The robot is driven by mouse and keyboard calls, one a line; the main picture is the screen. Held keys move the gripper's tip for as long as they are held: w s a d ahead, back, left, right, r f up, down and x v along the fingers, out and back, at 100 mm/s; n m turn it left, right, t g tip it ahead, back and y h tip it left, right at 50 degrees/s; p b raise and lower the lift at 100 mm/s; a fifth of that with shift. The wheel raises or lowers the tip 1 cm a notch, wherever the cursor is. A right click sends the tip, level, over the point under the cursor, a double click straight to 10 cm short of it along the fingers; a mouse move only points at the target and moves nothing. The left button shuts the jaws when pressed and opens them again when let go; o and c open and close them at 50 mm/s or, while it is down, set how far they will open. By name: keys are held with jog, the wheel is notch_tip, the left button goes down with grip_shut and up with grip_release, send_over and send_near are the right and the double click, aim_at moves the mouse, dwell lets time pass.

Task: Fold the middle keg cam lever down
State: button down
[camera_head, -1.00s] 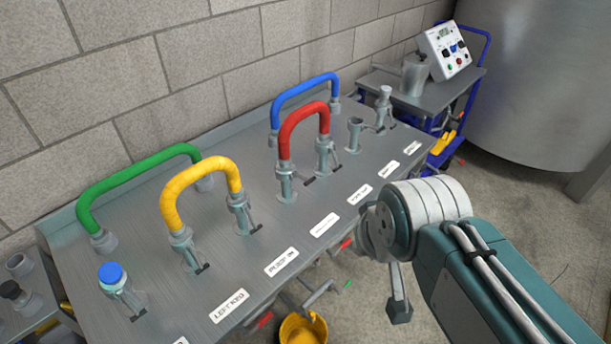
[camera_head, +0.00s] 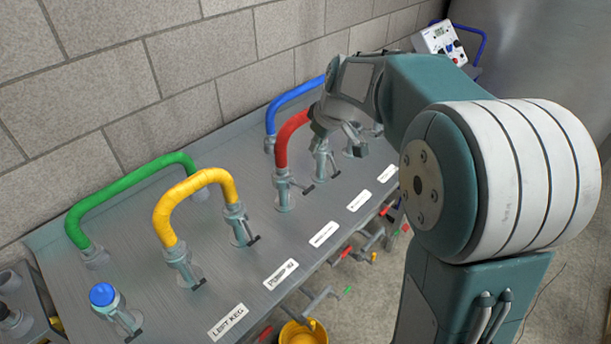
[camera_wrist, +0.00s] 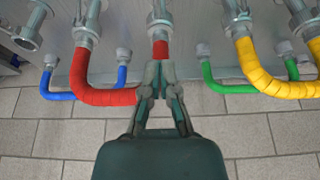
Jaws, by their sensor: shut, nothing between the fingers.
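A row of couplings with small dark-tipped cam levers stands along the grey bench (camera_head: 130,235). Several front labels are too small to read, so I cannot tell which is the middle keg. The red hose (camera_head: 291,134) joins two couplings: the left one has a lever (camera_head: 308,188) sticking out, the right one another lever (camera_head: 335,173). My gripper (camera_head: 356,145) is above the bench near the red hose's right end. In the wrist view my gripper (camera_wrist: 160,68) is shut and empty, its fingertips overlapping the red hose (camera_wrist: 100,95); I cannot tell whether they touch.
The yellow hose (camera_head: 196,185), green hose (camera_head: 130,187) and blue hose (camera_head: 292,98) arch over the bench. A blue-capped coupling (camera_head: 103,295) is at left. A block wall (camera_head: 150,60) stands behind; a yellow bucket (camera_head: 303,333) is below the front edge.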

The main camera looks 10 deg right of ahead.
send_over(305, 187)
jog(key=f, duration=1)
jog(key=shift+w+a+f, duration=0.15)
jog(key=shift+w, duration=0.1)
jog(key=shift+s+d+f, duration=0.2)
jog(key=shift+s+f, duration=0.05)
jog(key=shift+f, duration=0.25)
jog(key=shift+s+d+f, duration=0.15)
jog(key=shift+s+f, duration=0.1)
jog(key=shift+f, duration=0.25)
jog(key=shift+s+d+f, duration=0.15)
jog(key=shift+s+f, duration=0.05)
jog(key=shift+f, duration=0.35)
